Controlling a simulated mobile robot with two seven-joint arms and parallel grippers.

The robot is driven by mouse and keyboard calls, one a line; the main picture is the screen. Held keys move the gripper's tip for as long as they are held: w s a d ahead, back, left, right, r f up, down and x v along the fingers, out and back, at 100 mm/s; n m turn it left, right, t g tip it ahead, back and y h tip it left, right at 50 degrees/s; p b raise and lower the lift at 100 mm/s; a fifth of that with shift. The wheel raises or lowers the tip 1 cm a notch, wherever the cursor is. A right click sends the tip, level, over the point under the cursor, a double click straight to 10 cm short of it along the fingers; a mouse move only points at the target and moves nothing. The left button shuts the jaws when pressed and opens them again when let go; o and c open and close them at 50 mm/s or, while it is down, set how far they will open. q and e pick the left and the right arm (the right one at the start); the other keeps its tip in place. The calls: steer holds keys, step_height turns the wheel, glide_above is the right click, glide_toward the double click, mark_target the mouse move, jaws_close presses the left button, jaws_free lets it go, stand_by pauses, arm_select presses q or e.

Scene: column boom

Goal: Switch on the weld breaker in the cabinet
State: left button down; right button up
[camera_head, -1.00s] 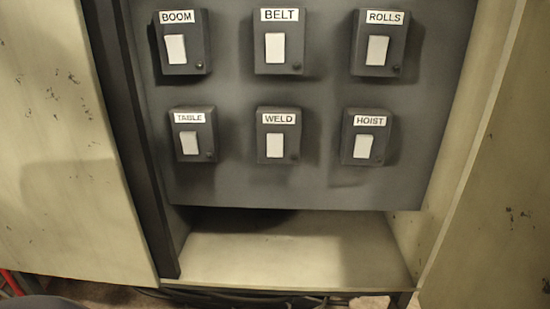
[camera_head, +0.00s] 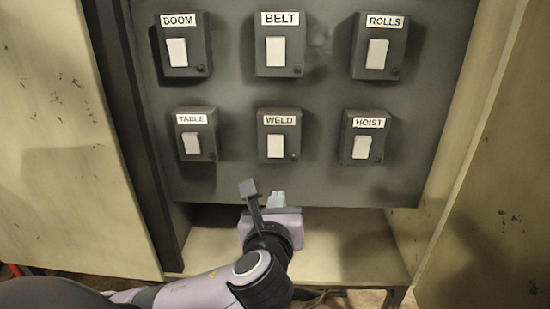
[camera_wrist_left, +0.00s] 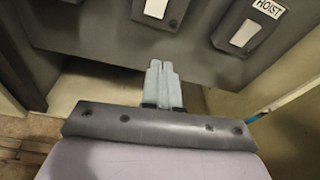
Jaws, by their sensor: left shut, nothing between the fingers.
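The weld breaker (camera_head: 279,136) is a dark box with a white rocker and a WELD label, in the middle of the lower row in the head view. In the left wrist view a box with a white rocker (camera_wrist_left: 156,8), its label cut off, stands above the fingers, left of HOIST. My left gripper (camera_head: 275,198) is just below the weld breaker, near the panel's lower edge, apart from the switch. Its pale fingers also show in the left wrist view (camera_wrist_left: 161,68), shut together and empty. My right gripper is not in view.
The breakers BOOM (camera_head: 180,46), BELT (camera_head: 279,45), ROLLS (camera_head: 379,47), TABLE (camera_head: 197,134) and HOIST (camera_head: 361,137) surround it on the grey panel (camera_head: 330,187). Cabinet doors stand open at left (camera_head: 60,140) and right (camera_head: 490,200). A shelf (camera_head: 350,255) lies below the panel.

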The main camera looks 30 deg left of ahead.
mark_target(276, 155)
arm_select(q)
steer(key=r, duration=0.1)
steer(key=a+r+m+y, duration=0.1)
steer(key=shift+s+r, duration=0.3)
steer(key=shift+w, duration=0.1)
steer(key=p+x, duration=0.1)
steer(key=x, duration=1.3)
